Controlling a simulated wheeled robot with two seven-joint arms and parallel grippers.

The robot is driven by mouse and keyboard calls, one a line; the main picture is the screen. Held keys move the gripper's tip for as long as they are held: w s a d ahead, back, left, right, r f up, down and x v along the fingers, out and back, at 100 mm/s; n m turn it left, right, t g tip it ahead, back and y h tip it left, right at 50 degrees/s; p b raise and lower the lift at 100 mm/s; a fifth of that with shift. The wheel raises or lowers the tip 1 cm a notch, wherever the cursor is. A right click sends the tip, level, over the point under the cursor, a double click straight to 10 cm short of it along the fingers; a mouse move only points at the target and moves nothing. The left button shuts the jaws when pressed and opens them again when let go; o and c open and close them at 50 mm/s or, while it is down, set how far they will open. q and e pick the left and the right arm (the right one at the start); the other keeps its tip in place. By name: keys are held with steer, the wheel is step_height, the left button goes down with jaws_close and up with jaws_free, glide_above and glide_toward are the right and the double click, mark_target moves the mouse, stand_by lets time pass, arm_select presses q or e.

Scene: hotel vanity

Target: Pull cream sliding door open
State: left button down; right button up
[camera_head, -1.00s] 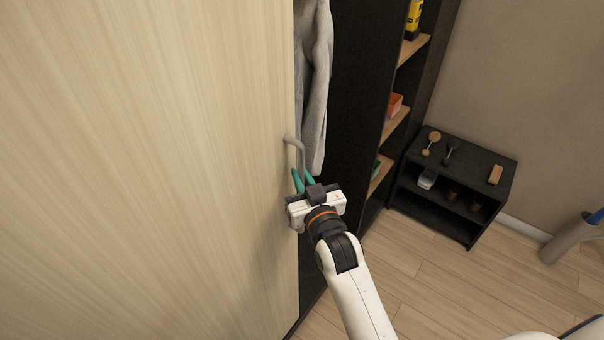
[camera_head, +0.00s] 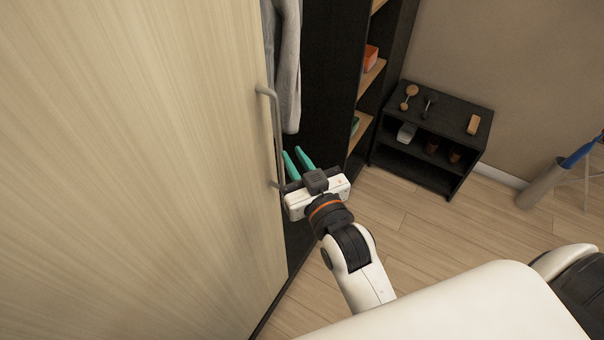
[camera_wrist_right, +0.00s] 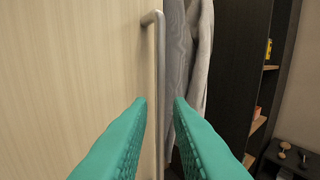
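The cream sliding door (camera_head: 130,170) fills the left of the head view, with light wood grain. Its grey bar handle (camera_head: 275,130) runs upright near the door's right edge; the handle also shows in the right wrist view (camera_wrist_right: 160,60). My right gripper (camera_head: 297,158) is at the lower half of the handle, its two teal fingers apart. In the wrist view the handle lies between and beyond the open fingers (camera_wrist_right: 160,103); I cannot tell whether either finger touches it. The wardrobe stands open to the right of the door. My left gripper is not in view.
Grey clothing (camera_head: 288,70) hangs inside the wardrobe behind the handle. Dark shelving with wooden boards (camera_head: 372,75) stands to the right. A low black shelf unit (camera_head: 425,165) holds small items. A grey cylinder (camera_head: 542,185) stands at far right on the wood floor.

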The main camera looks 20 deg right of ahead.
steer(key=shift+s+d, duration=0.1)
steer(key=shift+s, duration=1.35)
steer(key=a+f+n+g+y+b, duration=0.1)
steer(key=a+f+g, duration=0.1)
steer(key=f, duration=1)
steer(key=a+f+g+b, duration=0.1)
steer(key=f+g+b, duration=0.15)
steer(key=f, duration=0.95)
steer(key=s+f+g+b, duration=0.1)
steer(key=s+f+g, duration=0.15)
steer(key=f, duration=0.75)
steer(key=s+f+g, duration=0.2)
steer(key=s+f, duration=0.2)
steer(key=f, duration=0.5)
steer(key=s+d+f+g+h+b, duration=0.1)
steer(key=s+d+f+g, duration=0.3)
steer(key=s+f, duration=0.8)
steer(key=s+d+f+g+h+b, duration=0.1)
steer(key=s+d+f+g, duration=0.3)
steer(key=s+d+f, duration=0.4)
steer(key=s+f+b, duration=0.1)
steer(key=s+f, duration=0.3)
steer(key=s, duration=0.4)
steer(key=shift+n, duration=0.3)
